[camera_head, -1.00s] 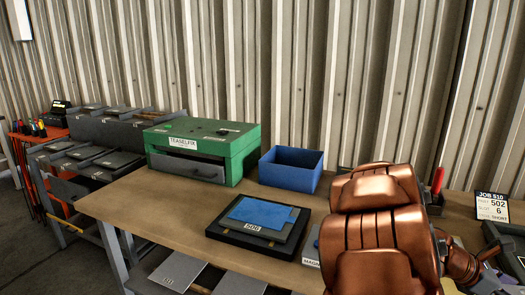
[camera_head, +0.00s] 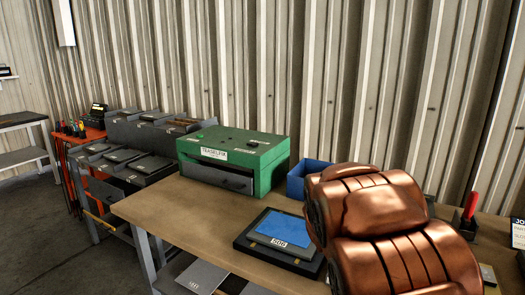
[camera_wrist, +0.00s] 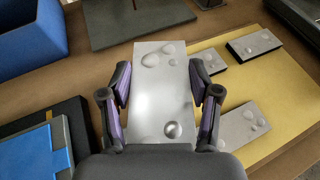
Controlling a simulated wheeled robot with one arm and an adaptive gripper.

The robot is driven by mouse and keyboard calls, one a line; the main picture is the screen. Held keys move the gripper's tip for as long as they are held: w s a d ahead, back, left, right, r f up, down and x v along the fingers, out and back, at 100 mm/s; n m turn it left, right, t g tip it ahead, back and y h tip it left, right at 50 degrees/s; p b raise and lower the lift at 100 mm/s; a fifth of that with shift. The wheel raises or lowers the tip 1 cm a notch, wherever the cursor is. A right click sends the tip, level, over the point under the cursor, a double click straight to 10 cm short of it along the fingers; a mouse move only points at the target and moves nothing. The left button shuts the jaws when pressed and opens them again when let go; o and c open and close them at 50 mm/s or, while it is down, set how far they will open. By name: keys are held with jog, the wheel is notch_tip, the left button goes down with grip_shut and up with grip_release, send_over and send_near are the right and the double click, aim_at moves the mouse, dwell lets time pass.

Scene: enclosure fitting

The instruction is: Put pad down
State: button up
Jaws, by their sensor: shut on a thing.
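My gripper (camera_wrist: 160,105) is shut on a grey, shiny pad (camera_wrist: 158,85) with several rounded bumps on its face, in the middle of the wrist view. The two dark fingers with purple inner faces press on its left and right sides. The pad is over the wooden bench; I cannot tell its height above it. In the head view my copper-coloured arm hides the gripper and the pad.
A yellow mat (camera_wrist: 222,135) with similar grey blocks (camera_wrist: 255,43) lies at right in the wrist view. The blue bin (camera_head: 297,180), green press box (camera_head: 265,165) and black tray labelled 506 (camera_head: 245,243) with a blue sheet (camera_head: 283,228) are on the bench (camera_head: 165,205).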

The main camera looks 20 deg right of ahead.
jog(key=w+a+r+n+t+y+p, duration=0.1)
jog(key=w+a, duration=0.4)
jog(key=a, duration=0.6)
jog(key=w+a+r+n+t+y+p, duration=0.1)
jog(key=w+a+n+t+y, duration=0.3)
jog(key=a, duration=0.8)
jog(key=w+a+r+n+t+y+p, duration=0.1)
jog(key=w+a+r+n+t+y, duration=0.2)
jog(key=a, duration=0.9)
jog(key=w+n, duration=0.2)
jog(key=w, duration=0.2)
jog(key=shift+w+n+y+p, duration=0.2)
jog(key=shift+n+y+p, duration=0.1)
jog(key=shift+y+p, duration=0.1)
jog(key=shift+a, duration=0.2)
